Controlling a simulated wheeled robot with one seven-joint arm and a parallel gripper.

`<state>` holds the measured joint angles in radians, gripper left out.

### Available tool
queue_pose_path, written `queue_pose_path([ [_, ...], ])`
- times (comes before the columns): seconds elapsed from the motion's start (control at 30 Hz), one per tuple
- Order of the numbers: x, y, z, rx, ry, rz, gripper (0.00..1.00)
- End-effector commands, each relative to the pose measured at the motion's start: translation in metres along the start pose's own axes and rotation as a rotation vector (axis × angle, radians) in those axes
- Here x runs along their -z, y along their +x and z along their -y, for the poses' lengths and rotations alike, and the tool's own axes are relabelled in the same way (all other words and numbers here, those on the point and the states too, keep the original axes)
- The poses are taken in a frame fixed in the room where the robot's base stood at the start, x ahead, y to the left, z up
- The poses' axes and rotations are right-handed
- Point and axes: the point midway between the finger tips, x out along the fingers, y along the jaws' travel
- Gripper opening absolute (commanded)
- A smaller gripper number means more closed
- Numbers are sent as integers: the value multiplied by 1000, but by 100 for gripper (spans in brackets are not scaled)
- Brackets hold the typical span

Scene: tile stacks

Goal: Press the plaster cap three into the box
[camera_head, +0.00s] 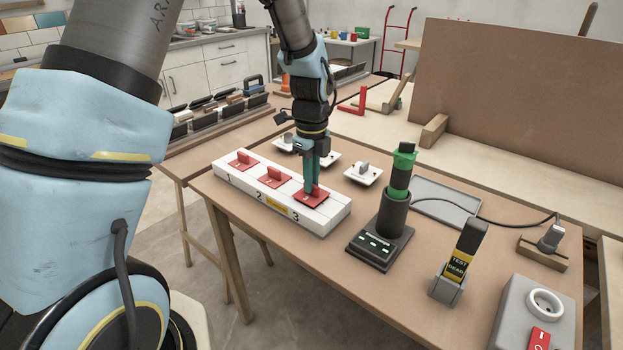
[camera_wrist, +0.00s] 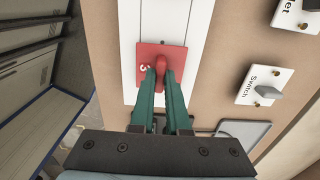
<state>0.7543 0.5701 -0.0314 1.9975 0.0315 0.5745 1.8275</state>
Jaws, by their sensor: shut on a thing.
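The long white box (camera_head: 335,217) lies along the table's left edge, with the numbers 1, 2 and 3 on its front. Red cap three (camera_head: 318,201) lies at the box's right-hand place, by the number 3. In the wrist view, cap three (camera_wrist: 177,50) is a red square plate with a raised grip, over the white box (camera_wrist: 160,20). My gripper (camera_head: 313,187) is above it with green fingers shut on the raised grip; the fingertips also show in the wrist view (camera_wrist: 164,72). I cannot tell whether the cap sits flush.
Two red caps (camera_head: 242,161) (camera_head: 274,178) sit at places 1 and 2. White switch and socket plates (camera_head: 363,174) lie behind the box. A black-and-green tester in a dark stand (camera_head: 381,246) is to the right. A grey tray (camera_head: 445,203) lies behind it.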

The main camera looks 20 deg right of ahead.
Motion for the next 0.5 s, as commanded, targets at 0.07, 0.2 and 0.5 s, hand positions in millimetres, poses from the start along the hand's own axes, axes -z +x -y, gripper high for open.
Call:
queue_pose_path([
  [0.07, 0, 2, 0, 0, 0, 0, 0],
  [0.2, 0, 5, 0, 0, 0, 0, 0],
  [0.5, 0, 5, 0, 0, 0, 0, 19],
])
